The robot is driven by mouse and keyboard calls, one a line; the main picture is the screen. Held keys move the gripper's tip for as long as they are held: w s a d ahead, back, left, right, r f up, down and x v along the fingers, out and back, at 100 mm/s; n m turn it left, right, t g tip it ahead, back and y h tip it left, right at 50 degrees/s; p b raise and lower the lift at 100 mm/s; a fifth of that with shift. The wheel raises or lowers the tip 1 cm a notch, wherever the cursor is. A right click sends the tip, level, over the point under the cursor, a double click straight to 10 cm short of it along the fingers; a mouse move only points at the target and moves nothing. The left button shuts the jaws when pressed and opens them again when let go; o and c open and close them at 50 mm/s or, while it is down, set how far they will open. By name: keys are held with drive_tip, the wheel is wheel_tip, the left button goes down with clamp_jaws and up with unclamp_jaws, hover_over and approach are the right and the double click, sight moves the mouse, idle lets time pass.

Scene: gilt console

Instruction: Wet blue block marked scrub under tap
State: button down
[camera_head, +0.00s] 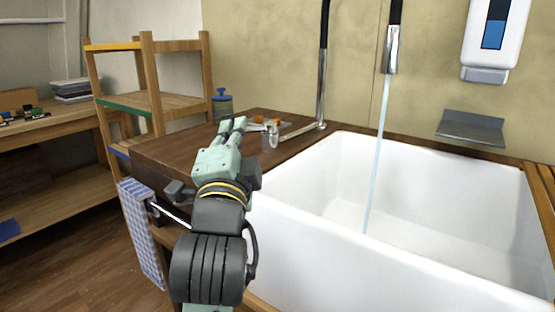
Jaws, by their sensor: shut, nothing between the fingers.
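The tap spout (391,50), chrome on a black hose, hangs over the white sink (450,275). A stream of water (377,150) runs from it into the basin. My gripper (233,125), pale green with dark fingers, is shut and empty. It appears over the wooden counter (185,150) left of the sink, pointing towards the back wall. I cannot make out a block marked scrub. A small blue object (9,230) lies on the lower shelf at the far left, too cut off to identify. My arm hides part of the counter and the sink's left edge.
A bottle with a blue cap (222,105) stands behind my gripper. Small orange items (265,119) and a metal cup (270,136) are near the chrome pipe (321,90). A checked cloth (142,230) hangs at the counter's front. A wooden rack (155,103) stands left.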

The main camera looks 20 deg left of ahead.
drive_tip(key=d+f+m+h, duration=0.1)
drive_tip(key=f, duration=0.1)
drive_tip(key=w+d+f+m+g, duration=0.1)
drive_tip(key=f+m, duration=0.1)
drive_tip(key=w+d+f+m+g+h, duration=0.1)
drive_tip(key=f, duration=0.1)
drive_tip(key=shift+w+d+f+h+b, duration=0.2)
drive_tip(key=shift+d+f+h+b, duration=0.1)
drive_tip(key=shift+d+f+b, duration=0.1)
drive_tip(key=p+x, duration=0.2)
drive_tip(key=p, duration=0.3)
approach(255, 131)
drive_tip(key=w+d, duration=0.2)
drive_tip(key=d, duration=0.1)
drive_tip(key=shift+w+d+r, duration=0.1)
drive_tip(key=shift+w+d, duration=0.25)
drive_tip(key=w+a, duration=0.1)
drive_tip(key=w+a+p, duration=0.1)
drive_tip(key=shift+w+a+r, duration=0.15)
drive_tip(key=shift+w+a, duration=0.1)
drive_tip(key=shift+a, duration=0.1)
drive_tip(key=shift+w+a, duration=0.3)
drive_tip(key=shift+a, duration=0.15)
drive_tip(key=shift+w+a, duration=0.3)
drive_tip(key=shift+a, duration=0.4)
drive_tip(key=shift+d, duration=0.1)
